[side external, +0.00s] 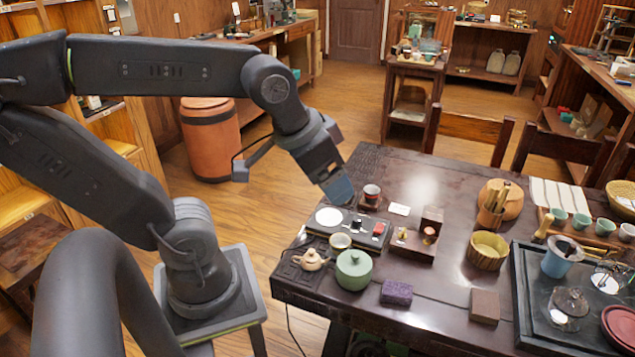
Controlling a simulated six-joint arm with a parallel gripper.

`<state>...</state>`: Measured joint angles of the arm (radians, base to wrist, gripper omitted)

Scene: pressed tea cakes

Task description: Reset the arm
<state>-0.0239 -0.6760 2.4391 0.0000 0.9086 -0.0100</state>
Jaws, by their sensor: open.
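Part of the table behind the gripper is hidden.
A green lidded pot (354,269), a small teapot (311,259) and a purple block (396,292) stand near the front edge. A brown block (485,305) and a dark tray (530,322) with glassware lie right. The table's back middle is clear.

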